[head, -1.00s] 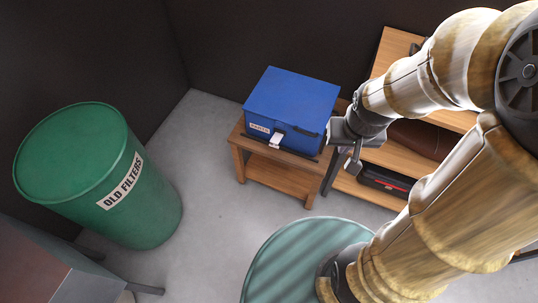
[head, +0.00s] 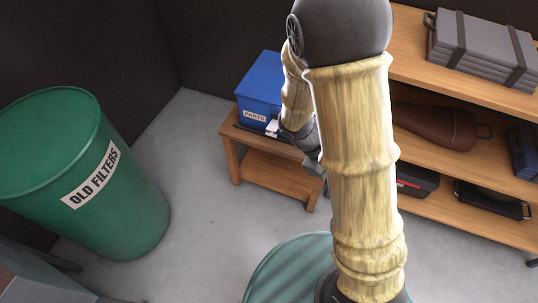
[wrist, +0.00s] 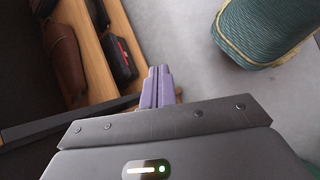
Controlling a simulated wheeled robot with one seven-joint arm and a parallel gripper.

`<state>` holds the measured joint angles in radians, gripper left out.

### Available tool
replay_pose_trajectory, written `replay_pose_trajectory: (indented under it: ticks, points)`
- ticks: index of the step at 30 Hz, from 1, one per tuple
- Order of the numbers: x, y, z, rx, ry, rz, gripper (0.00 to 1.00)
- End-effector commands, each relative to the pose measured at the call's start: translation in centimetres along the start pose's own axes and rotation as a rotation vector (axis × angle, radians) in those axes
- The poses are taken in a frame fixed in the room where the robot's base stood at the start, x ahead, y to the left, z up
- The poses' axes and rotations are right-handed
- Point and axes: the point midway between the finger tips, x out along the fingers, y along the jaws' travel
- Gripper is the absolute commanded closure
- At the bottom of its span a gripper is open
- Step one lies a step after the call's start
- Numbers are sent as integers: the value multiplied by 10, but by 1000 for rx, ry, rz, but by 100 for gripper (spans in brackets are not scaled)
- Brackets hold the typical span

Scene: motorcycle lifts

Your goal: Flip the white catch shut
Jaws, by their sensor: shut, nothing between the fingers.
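The blue parts box (head: 257,82) stands on a small wooden table (head: 229,147) in the head view, its right part hidden behind my arm. The white catch (head: 272,128) is at the lower front of the box, by my wrist; its exact angle is hard to tell. My gripper (head: 318,176) is to the right of and below the catch, by the table's right side, partly hidden by my arm. In the wrist view its two purple fingers (wrist: 155,87) are together and empty, apart from the box. Neither box nor catch is clear there.
A wooden shelf unit (head: 405,62) with a grey case (head: 482,50) and a brown bag (head: 435,125) is at right. A green drum (head: 110,190) labelled OLD FILTERS stands left. Grey floor before the table is clear.

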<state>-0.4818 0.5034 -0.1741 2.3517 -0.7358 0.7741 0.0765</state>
Motion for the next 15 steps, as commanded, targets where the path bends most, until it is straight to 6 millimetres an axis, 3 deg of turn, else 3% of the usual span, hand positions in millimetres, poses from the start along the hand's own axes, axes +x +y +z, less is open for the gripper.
replay_pose_trajectory:
  ticks: [1,6,11,15]
  points:
    - [24,-5,-20,-61,-42,53,100]
    - [56,0,-64,-249,-174,258,100]
    - [78,4,-114,-412,-289,477,100]
    - [89,4,-166,-541,-376,691,100]
